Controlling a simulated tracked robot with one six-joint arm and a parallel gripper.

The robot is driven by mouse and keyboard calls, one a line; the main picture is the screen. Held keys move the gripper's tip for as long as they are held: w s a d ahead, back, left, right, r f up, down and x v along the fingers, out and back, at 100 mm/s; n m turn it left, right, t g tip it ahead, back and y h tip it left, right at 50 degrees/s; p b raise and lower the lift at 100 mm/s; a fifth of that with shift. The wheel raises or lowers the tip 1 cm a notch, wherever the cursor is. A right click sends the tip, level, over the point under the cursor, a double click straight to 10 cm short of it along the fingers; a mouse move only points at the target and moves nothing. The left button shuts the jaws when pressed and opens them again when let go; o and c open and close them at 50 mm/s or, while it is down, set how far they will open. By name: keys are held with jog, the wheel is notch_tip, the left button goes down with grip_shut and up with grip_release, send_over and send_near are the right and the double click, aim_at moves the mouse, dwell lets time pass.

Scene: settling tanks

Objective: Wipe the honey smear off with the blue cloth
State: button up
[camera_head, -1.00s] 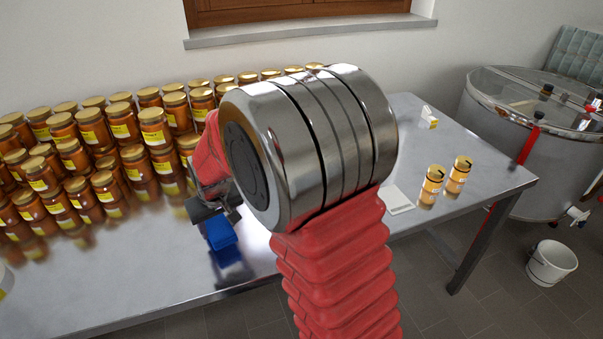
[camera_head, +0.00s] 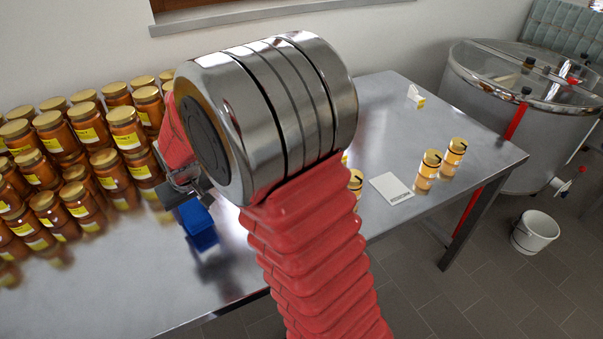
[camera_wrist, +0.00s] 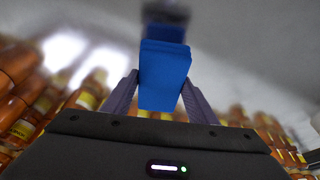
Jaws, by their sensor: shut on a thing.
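The blue cloth (camera_head: 199,226) is a small blue block-like pad. My gripper (camera_head: 183,196) is shut on it and holds it over the steel table, left of my arm in the head view. In the wrist view the cloth (camera_wrist: 165,75) sits between the two fingers of my gripper (camera_wrist: 163,92). A dark reflection of the cloth shows on the tabletop below it, with a gap between. I cannot make out the honey smear in either view. My arm hides part of the table's middle.
Many honey jars (camera_head: 85,130) stand stacked at the left and back of the steel table (camera_head: 385,130). A white card (camera_head: 391,188) and a few jars (camera_head: 428,170) are on the right. A steel tank (camera_head: 515,110) and white bucket (camera_head: 535,231) stand beyond.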

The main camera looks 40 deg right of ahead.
jog(key=shift+a, duration=0.35)
jog(key=shift+m, duration=0.7)
jog(key=s+d, duration=0.1)
jog(key=d, duration=0.3)
jog(key=s+d+r, duration=0.1)
jog(key=d, duration=0.4)
jog(key=s+d+r, duration=0.1)
jog(key=d, duration=0.3)
jog(key=shift+s+d+r, duration=0.15)
jog(key=shift+s+d, duration=0.15)
jog(key=shift+d, duration=0.1)
jog(key=s+d+r+m, duration=0.1)
jog(key=s+d, duration=0.3)
jog(key=d, duration=0.3)
jog(key=s+d+r+h, duration=0.1)
jog(key=s+d, duration=0.4)
jog(key=d, duration=0.2)
jog(key=shift+s+d+r+m, duration=0.15)
jog(key=shift+d+r+m, duration=0.15)
jog(key=shift+r+m, duration=0.1)
jog(key=shift+f, duration=0.1)
